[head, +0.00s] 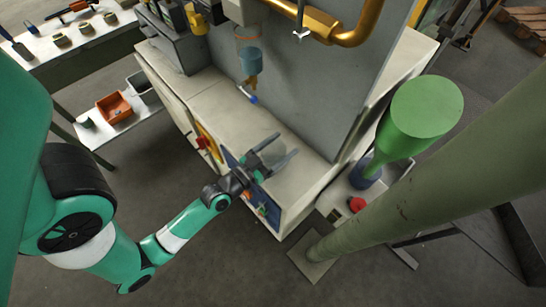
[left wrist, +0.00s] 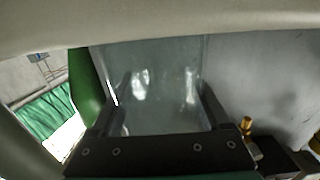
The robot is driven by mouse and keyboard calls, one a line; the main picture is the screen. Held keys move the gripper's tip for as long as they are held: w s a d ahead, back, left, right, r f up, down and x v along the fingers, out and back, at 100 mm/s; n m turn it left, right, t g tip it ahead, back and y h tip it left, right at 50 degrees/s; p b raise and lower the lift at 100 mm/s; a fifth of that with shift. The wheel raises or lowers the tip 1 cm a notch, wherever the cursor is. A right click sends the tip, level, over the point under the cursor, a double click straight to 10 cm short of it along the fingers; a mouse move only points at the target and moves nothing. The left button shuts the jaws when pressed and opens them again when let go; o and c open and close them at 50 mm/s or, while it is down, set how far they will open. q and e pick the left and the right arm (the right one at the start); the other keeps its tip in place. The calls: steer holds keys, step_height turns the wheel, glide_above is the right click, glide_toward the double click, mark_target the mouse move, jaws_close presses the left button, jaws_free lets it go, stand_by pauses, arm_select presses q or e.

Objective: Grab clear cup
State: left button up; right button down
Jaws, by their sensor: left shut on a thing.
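The clear cup (head: 270,151) is a see-through vessel at the front part of the white cabinet's top in the head view. My left gripper (head: 284,148) reaches in from the left and is shut on the cup, one finger on each side. In the left wrist view the clear cup (left wrist: 158,85) fills the space between the two dark fingers, with bright reflections on its wall. Whether the cup rests on the cabinet top or is raised I cannot tell. My right gripper is not in view.
The white cabinet (head: 215,101) has a grey upright panel (head: 320,85) behind the cup. A blue cup-like part (head: 251,62) hangs above, near a blue-capped item (head: 248,95). A thick green post (head: 440,185) stands right. Side tables with bins are at left.

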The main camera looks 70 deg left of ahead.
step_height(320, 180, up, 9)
steer(key=p, duration=0.8)
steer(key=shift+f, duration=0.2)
